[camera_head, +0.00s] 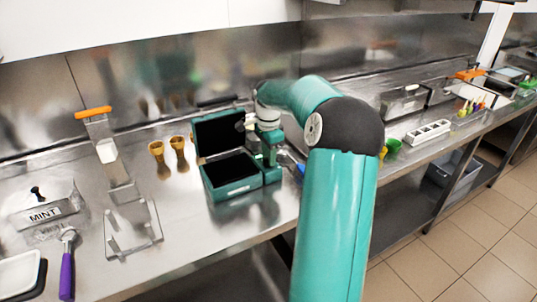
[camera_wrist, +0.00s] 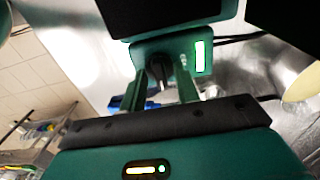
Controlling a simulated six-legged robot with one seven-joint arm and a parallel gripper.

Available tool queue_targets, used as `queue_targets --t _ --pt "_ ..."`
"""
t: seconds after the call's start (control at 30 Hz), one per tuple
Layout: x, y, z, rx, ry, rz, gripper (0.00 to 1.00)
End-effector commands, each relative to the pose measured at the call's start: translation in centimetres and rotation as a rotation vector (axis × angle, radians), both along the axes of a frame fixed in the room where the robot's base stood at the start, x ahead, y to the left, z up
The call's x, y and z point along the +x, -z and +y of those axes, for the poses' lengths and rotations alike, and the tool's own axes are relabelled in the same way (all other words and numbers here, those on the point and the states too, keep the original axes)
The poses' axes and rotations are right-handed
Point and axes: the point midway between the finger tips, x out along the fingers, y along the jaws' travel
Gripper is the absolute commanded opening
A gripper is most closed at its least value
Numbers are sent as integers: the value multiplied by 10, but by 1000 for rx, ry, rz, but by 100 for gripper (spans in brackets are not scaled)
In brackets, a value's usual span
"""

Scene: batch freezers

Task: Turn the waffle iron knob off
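The waffle iron is dark green with its lid raised; in the head view its base (camera_head: 232,186) sits on the steel counter. In the wrist view a green housing (camera_wrist: 150,46) with a lit green bar faces me. The dark knob (camera_wrist: 160,68) sticks out of this housing. My gripper (camera_wrist: 163,82) has its two fingers apart, one on each side of the knob, with small gaps seeming to show. Contact is hard to tell. In the head view my gripper (camera_head: 271,150) is at the iron's right side, and the knob is hidden there.
Two yellow-brown cones (camera_head: 168,152) stand left of the iron. A blue item (camera_wrist: 132,103) shows close by my gripper.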

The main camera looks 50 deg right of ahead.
Motion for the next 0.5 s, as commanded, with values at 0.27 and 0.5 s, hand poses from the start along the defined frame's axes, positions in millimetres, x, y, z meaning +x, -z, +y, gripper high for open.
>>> queue_targets --t 0.27,0.5 --pt "0 0 0 0 0 0 0" --pt "0 0 0 0 -25 0 0"
